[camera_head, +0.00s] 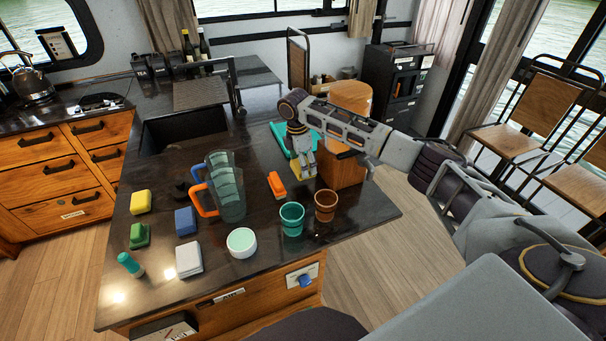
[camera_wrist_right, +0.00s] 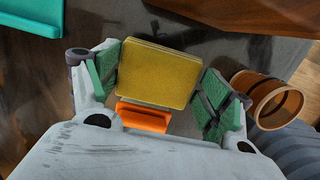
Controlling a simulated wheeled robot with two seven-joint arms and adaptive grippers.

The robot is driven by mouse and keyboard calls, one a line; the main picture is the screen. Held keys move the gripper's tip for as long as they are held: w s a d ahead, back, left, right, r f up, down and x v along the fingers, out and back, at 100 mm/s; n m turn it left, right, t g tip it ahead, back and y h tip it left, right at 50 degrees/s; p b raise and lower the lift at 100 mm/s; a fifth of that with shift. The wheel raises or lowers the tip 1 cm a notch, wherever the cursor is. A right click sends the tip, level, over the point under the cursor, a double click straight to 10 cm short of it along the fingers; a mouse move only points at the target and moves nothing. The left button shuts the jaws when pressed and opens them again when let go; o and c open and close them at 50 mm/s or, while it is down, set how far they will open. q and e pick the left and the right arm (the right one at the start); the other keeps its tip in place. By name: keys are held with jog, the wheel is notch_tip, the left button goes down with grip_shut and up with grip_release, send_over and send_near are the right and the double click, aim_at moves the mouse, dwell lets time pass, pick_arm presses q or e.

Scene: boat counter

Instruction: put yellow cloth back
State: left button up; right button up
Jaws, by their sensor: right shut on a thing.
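My right gripper (camera_head: 301,168) reaches in from the right over the counter. It is shut on the yellow cloth (camera_wrist_right: 158,72), a flat folded rectangle held between the green finger pads in the wrist view. In the head view only a small part of the yellow cloth (camera_head: 298,176) shows below the fingers. I cannot tell whether it touches the counter. My left gripper is not in view.
A teal tray (camera_head: 281,137) lies behind the gripper and a wooden block (camera_head: 342,174) stands right. An orange item (camera_head: 277,186), teal cup (camera_head: 291,219), brown cup (camera_head: 325,205) and stacked pitchers (camera_head: 230,196) stand nearer. A yellow sponge (camera_head: 140,202) lies left.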

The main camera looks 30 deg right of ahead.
aim_at(303, 182)
jog(key=shift+f, duration=0.1)
notch_tip(303, 182, down, 2)
jog(key=shift+f, duration=0.2)
jog(key=shift+f+p, duration=0.9)
jog(key=shift+f, duration=0.35)
jog(key=shift+f, duration=0.25)
jog(key=o, duration=0.9)
jog(key=shift+o, duration=0.2)
